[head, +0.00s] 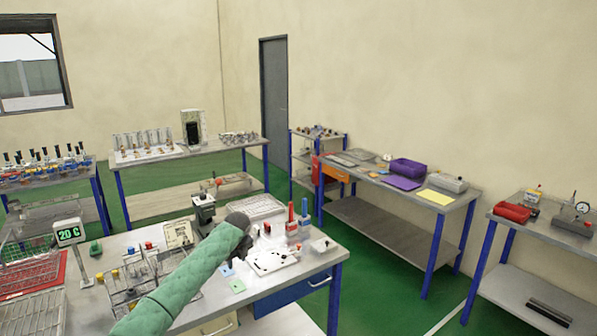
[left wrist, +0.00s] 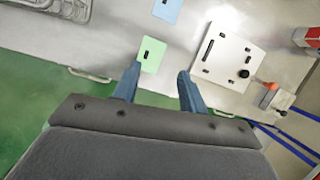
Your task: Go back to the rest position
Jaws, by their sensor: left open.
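My left arm, in a green sleeve, reaches over the near workbench (head: 200,318) in the head view. Its dark wrist end is above the middle of the bench. In the left wrist view my left gripper (left wrist: 158,72) has its two blue fingers apart, with nothing between them. Below the fingers lie a green card (left wrist: 148,62) and, to their right, a white plate (left wrist: 226,62) with a black slot and knob. The white plate also shows in the head view (head: 272,264), right of my wrist. My right gripper is not in view.
Green floor is free between the tables.

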